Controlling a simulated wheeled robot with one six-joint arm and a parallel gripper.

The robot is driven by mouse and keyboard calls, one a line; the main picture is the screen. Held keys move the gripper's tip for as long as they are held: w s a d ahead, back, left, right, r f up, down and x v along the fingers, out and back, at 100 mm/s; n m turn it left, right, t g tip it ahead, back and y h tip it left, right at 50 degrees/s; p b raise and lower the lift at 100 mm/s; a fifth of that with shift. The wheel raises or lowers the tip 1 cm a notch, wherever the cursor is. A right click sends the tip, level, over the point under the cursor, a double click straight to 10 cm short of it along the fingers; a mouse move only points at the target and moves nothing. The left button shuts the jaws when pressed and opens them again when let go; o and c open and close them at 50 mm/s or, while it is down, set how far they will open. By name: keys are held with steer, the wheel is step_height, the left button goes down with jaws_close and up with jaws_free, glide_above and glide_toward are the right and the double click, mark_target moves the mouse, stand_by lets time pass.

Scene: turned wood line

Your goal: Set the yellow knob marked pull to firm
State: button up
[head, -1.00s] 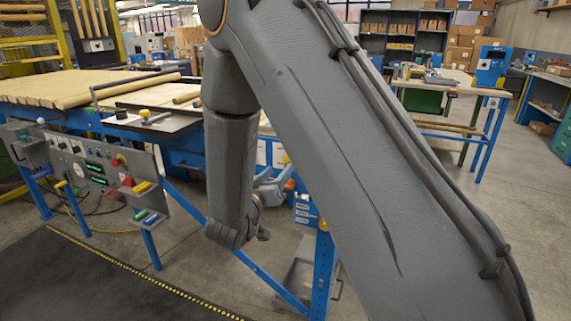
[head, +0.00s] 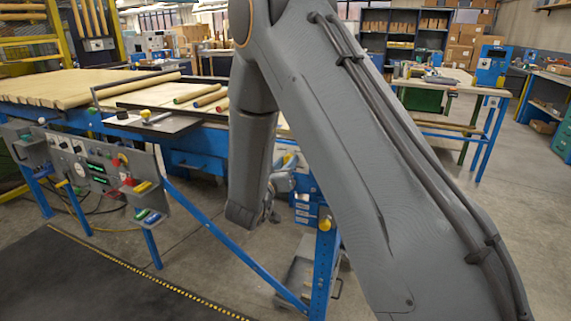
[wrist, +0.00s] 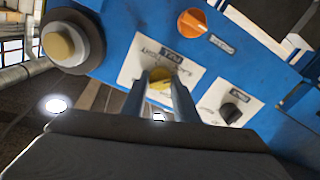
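In the wrist view, a yellow knob (wrist: 160,82) sits on a white label plate of a tilted blue panel (wrist: 132,22). The plate's dark title strip and small markings are too blurred to read surely, so I cannot tell the knob's setting. My gripper (wrist: 162,78) points at the panel, its two fingers apart, with their tips on either side of the yellow knob. A gap shows between the fingers; I cannot see firm contact. In the head view my arm hides the knob and most of the gripper.
Near the yellow knob are an orange knob (wrist: 192,22), a black knob (wrist: 231,112) and a large round cream button (wrist: 60,43) in a dark collar. In the head view, a grey control panel (head: 75,160) stands at left and a blue post (head: 322,275) stands beside my arm.

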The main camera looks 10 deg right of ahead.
steer(key=shift+c, duration=0.9)
steer(key=shift+m, duration=0.3)
steer(key=m+b, duration=2.2)
steer(key=m, duration=0.1)
steer(key=m+b, duration=1.1)
steer(key=shift+f+m+b, duration=0.3)
steer(key=shift+m+b, duration=0.1)
steer(key=shift+r+m+b, duration=0.1)
steer(key=shift+m+b, duration=0.2)
